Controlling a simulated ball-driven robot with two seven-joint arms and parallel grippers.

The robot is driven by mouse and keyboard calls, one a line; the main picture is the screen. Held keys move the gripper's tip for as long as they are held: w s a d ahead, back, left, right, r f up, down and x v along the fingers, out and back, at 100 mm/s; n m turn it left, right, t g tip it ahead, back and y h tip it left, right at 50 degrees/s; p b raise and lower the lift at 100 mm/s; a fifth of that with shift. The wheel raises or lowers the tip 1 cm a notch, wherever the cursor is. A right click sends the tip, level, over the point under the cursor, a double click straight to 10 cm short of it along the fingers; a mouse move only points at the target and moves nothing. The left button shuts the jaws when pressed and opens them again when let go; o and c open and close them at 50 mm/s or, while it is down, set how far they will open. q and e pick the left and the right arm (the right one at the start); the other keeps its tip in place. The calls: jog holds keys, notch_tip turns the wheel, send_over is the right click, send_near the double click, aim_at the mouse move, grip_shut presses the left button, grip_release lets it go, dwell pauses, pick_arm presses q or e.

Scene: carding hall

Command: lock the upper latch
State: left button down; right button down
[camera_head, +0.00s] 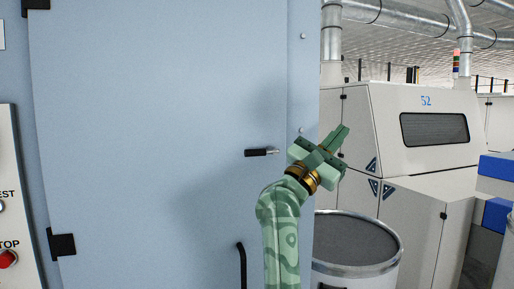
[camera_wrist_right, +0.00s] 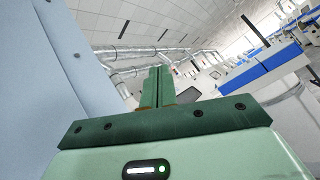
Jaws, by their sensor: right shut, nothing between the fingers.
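The upper latch (camera_head: 258,152) is a short black handle with a silver end at its right, lying nearly level on the light blue cabinet door (camera_head: 150,120) in the head view. My right gripper (camera_head: 341,136) is just right of the latch, apart from it in the picture, with its fingers pointing up and to the right. It is shut and empty. In the right wrist view its closed fingers (camera_wrist_right: 159,74) point at the hall beyond, with the blue panel at the left; the latch is not seen there. My left gripper is not in view.
A black bent handle (camera_head: 242,264) is lower on the door. Black hinges (camera_head: 62,244) are at its left edge. A grey round can (camera_head: 350,270) stands right of the cabinet. A white machine marked 52 (camera_head: 400,110) stands behind. A button panel (camera_head: 10,200) is at far left.

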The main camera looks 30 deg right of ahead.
jog(key=d+m+y, duration=0.5)
jog(key=m+y, duration=0.2)
jog(key=m, duration=0.1)
jog(key=w+a+f+m+t+y, duration=0.1)
jog(key=w+a+m+t+y, duration=0.1)
jog(key=w+m+t+y, duration=0.3)
jog(key=w+a+r+t+y, duration=0.2)
jog(key=a+r+t+y, duration=0.1)
jog(key=a+r+y, duration=0.1)
jog(key=w+a+r+m+t+y, duration=0.1)
jog(key=w+a+r+t+y, duration=0.2)
jog(key=a+y, duration=0.4)
jog(key=shift+w+a+r, duration=0.35)
jog(key=shift+a+r, duration=0.15)
jog(key=shift+a, duration=0.35)
jog(key=shift+s+f+p+x, duration=0.3)
jog(key=shift+p+x, duration=0.45)
jog(key=shift+x, duration=1.4)
jog(key=shift+s+f+p+x, duration=0.2)
jog(key=shift+f+p+x, duration=0.35)
jog(key=shift+x, duration=1.65)
jog(key=shift+s+f+p+x, duration=0.25)
jog(key=shift+p+x, duration=0.65)
jog(key=shift+x, duration=1.25)
